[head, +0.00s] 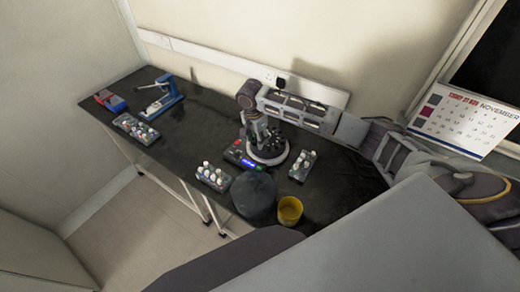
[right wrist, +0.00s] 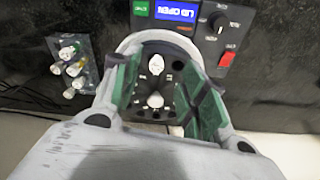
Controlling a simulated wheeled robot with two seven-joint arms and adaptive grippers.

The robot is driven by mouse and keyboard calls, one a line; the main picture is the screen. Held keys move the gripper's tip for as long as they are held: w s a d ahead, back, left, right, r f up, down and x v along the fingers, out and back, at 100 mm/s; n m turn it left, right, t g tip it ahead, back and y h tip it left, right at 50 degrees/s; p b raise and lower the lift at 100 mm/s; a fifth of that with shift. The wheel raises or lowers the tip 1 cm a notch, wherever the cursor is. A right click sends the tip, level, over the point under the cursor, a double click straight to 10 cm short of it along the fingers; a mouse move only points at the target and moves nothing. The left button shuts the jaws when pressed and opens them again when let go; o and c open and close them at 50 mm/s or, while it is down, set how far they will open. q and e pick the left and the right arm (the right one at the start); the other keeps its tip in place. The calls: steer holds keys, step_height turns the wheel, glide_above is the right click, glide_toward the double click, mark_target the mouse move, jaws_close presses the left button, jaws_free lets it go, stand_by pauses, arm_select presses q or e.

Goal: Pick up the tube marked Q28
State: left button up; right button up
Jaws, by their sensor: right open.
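No mark Q28 can be read in either view. White-capped tubes (right wrist: 155,100) sit in the dark rotor of the open centrifuge (head: 268,160), whose display (right wrist: 176,12) reads "LID OPEN". My right gripper (right wrist: 161,88) is open above the rotor, its green-padded fingers on either side of the tubes, with nothing held between them. In the head view my right gripper (head: 257,133) points down over the centrifuge and hides part of it. Other white-capped tubes stand in a rack (head: 302,167), which also shows in the right wrist view (right wrist: 86,85). My left gripper is not in view.
A second tube rack (head: 212,178) stands left of the centrifuge, and a third (head: 136,129) farther left. A dark grey round object (head: 254,197) and a yellow cup (head: 289,211) stand at the front edge. A blue device (head: 160,97) is at the far left. Bare bench lies between.

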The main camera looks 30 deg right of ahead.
steer(key=shift+d+f+p, duration=0.1)
steer(key=shift+d+f, duration=0.1)
steer(key=shift+f, duration=0.55)
steer(key=shift+d+f+p, duration=0.15)
steer(key=shift+f, duration=0.65)
steer(key=shift+d+f+p, duration=0.1)
steer(key=shift+d+f, duration=0.1)
steer(key=shift+f, duration=0.55)
steer(key=shift+c, duration=0.4)
steer(key=c, duration=0.7)
